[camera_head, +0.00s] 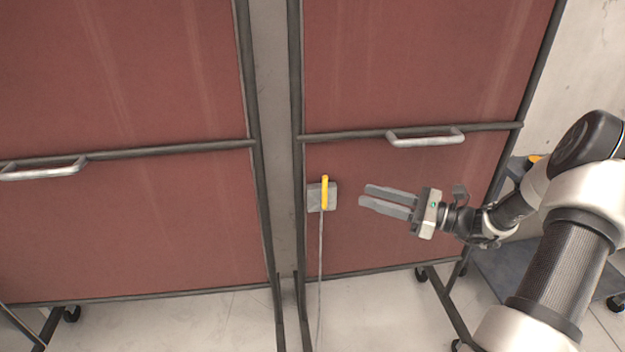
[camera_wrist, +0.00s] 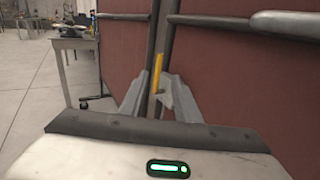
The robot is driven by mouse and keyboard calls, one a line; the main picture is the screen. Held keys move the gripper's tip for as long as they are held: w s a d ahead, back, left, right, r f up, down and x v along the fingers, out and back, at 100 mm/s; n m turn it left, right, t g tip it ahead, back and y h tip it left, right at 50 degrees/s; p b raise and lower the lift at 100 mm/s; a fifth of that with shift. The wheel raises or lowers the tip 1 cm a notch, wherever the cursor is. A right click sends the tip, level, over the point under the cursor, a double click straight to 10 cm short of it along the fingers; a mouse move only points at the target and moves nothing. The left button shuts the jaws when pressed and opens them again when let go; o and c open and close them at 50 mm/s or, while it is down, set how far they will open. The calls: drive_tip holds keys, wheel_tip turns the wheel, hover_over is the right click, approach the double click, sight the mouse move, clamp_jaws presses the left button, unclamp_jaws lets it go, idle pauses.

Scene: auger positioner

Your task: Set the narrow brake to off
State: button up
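A brake with a yellow lever (camera_head: 325,192) on a small grey box (camera_head: 314,198) sits at the left edge of the right red panel in the head view. The lever stands upright, and a thin cable or rod runs down below it. My gripper (camera_head: 364,197) is to the right of the lever, apart from it, with its fingers pointing left and a gap between them. It is open and empty. In the wrist view the yellow lever (camera_wrist: 157,75) shows ahead, beyond the fingertips and near the right finger. No label on the brake can be read.
Red panels in dark metal frames stand side by side on wheels. A metal handle (camera_head: 426,138) sticks out from the right panel above my gripper; another handle (camera_head: 42,170) is on the left panel. A table (camera_wrist: 75,42) stands at the far left in the wrist view.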

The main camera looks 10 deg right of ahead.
sight(324, 190)
drive_tip(key=b+x, duration=0.2)
drive_tip(key=x, duration=1.4)
drive_tip(key=shift+w+a+b, duration=0.15)
drive_tip(key=shift+a+b, duration=0.25)
clamp_jaws()
